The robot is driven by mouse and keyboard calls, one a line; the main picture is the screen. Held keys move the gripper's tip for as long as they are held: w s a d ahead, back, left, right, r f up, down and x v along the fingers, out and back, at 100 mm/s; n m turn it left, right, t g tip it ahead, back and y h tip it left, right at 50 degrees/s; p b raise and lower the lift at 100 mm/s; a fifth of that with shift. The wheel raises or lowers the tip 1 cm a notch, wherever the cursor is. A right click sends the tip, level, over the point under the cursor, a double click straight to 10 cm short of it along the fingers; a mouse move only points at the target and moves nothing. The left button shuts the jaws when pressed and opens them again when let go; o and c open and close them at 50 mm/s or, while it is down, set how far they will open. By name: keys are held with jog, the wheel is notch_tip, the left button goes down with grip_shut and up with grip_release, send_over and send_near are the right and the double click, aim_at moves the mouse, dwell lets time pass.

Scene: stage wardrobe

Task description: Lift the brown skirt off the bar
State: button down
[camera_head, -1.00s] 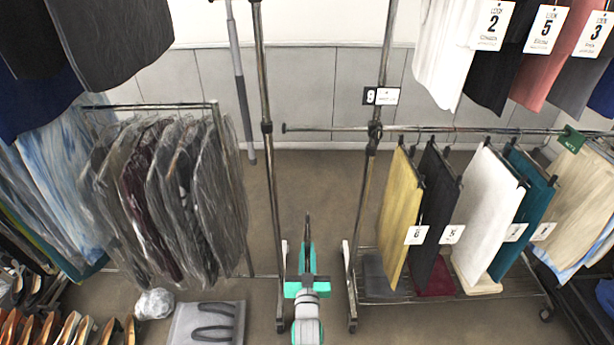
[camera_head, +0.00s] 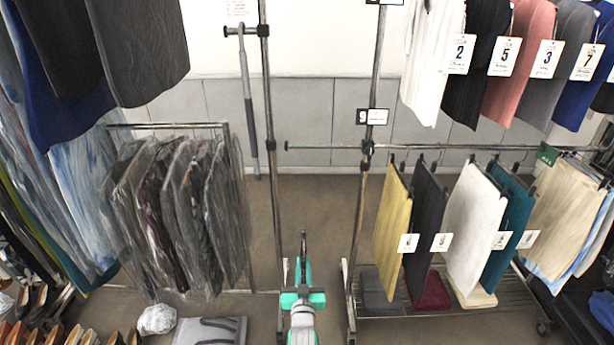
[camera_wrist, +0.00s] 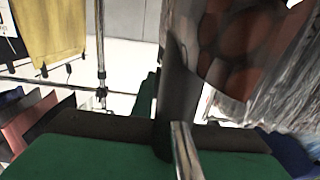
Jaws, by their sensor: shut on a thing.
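My gripper (camera_head: 303,290) is in the lower middle of the head view, between two chrome posts. It is shut on a thin dark piece (camera_head: 303,245), seen almost edge-on, which I take for the brown skirt on its hanger; its colour is hard to tell. In the wrist view, which looks upside down, a dark upright piece (camera_wrist: 178,95) and a chrome rod (camera_wrist: 187,150) stand at my green gripper part (camera_wrist: 110,160). Most of the held thing is hidden. The bar (camera_head: 450,147) carries yellow (camera_head: 393,215), black, white and teal skirts, right of my gripper and apart from it.
Plastic-covered garments (camera_head: 180,215) hang on a rack at left. Tagged garments hang above at upper right. A chrome post (camera_head: 360,210) with a number 9 tag stands right of my gripper, another (camera_head: 270,150) left. Shoes and a grey bag (camera_head: 210,331) lie at lower left.

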jog(key=w+a+r, duration=0.1)
jog(key=w+r, duration=0.2)
jog(key=w, duration=0.6)
jog(key=w+r, duration=0.4)
jog(key=w, duration=0.4)
jog(key=w+d+r, duration=0.2)
jog(key=w+r, duration=0.9)
jog(key=s, duration=3.8)
jog(key=shift+r, duration=0.2)
